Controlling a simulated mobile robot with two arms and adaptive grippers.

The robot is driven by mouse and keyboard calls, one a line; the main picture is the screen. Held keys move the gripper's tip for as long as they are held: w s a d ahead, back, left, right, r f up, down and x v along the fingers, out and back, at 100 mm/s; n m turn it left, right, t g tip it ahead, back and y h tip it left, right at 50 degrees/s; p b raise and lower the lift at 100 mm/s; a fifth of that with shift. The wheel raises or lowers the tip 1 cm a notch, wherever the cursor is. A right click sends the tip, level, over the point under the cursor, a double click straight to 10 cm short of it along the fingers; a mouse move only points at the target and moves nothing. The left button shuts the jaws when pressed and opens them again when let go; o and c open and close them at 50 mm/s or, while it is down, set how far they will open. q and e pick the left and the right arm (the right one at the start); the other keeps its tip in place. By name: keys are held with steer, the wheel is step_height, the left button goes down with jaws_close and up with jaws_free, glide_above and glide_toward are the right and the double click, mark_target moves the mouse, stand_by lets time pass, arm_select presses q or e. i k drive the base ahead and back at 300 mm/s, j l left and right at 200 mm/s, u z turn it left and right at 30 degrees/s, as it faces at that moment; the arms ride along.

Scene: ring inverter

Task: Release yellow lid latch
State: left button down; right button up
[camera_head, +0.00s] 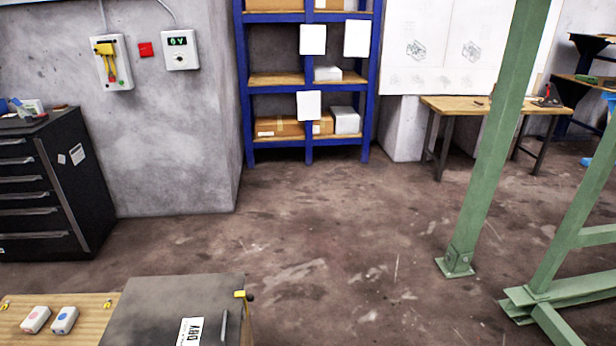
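A dark grey lid (165,305) with a white label lies at the bottom left, beside a light wooden surface. A small yellow latch (240,294) with a black part sits at the lid's right edge. Two more small yellow pieces, a left one (6,305) and a right one (108,302), show along the wooden surface's back edge. Neither of my grippers is in the head view. The near part of the lid is cut off by the frame's bottom edge.
The wooden surface (75,336) carries two small white blocks (50,319). A black drawer cabinet (60,190) stands at the left. A blue shelf (308,85) and a workbench (490,108) stand behind. A green steel frame (490,150) stands at the right. The middle floor is clear.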

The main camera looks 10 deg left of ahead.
mark_target(249, 298)
steer(key=i+l+u, duration=0.15)
steer(key=u, duration=0.2)
steer(key=i+l+u, duration=0.15)
steer(key=u, duration=0.2)
steer(key=i+l+u, duration=0.1)
steer(key=u, duration=0.3)
steer(key=l, duration=0.1)
